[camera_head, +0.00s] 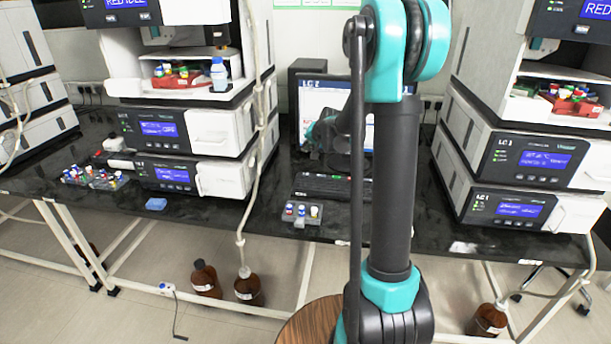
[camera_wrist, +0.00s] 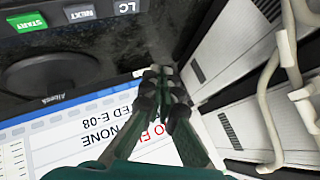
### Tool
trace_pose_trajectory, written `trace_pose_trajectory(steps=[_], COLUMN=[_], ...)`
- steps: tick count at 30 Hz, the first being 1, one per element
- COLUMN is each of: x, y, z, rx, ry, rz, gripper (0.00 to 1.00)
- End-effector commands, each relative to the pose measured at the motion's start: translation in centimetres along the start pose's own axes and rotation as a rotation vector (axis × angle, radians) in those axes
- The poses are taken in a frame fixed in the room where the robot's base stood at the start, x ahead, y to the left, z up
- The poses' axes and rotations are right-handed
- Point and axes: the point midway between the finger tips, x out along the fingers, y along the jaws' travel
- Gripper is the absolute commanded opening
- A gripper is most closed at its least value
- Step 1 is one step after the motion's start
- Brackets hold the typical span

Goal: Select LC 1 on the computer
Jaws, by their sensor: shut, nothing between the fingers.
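The computer monitor (camera_head: 312,95) stands on the black bench, partly hidden behind my arm. A heading starting "LC" shows at the top of its screen. In the wrist view the screen (camera_wrist: 50,150) appears upside down, with lines of black and red text. A dark key panel (camera_head: 322,186) lies in front of the monitor. The wrist view shows its green START key (camera_wrist: 30,22), NEXT key (camera_wrist: 80,13) and LC key (camera_wrist: 125,7). My gripper (camera_wrist: 163,80) is shut and empty, in front of the monitor near its lower edge. Contact cannot be told.
Instrument stacks stand at left (camera_head: 190,130) and right (camera_head: 530,155); the right one carries an LC 1 label. A vial rack (camera_head: 301,213) sits by the bench's front edge. A pale tube (camera_head: 257,150) hangs left of the monitor. Brown bottles (camera_head: 205,280) stand on the floor.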

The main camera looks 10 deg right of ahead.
Motion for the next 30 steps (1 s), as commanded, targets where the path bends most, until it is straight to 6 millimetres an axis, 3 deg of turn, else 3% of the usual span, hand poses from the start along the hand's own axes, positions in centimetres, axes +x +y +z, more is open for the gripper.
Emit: trace_pose_trajectory(steps=[18,30], x=[4.8,6.0], y=[3.5,4.4], z=[3.5,4.4], rx=[-0.001,-0.001], ry=[0.0,0.0], rz=[0.0,0.0], gripper=[0.0,0.0])
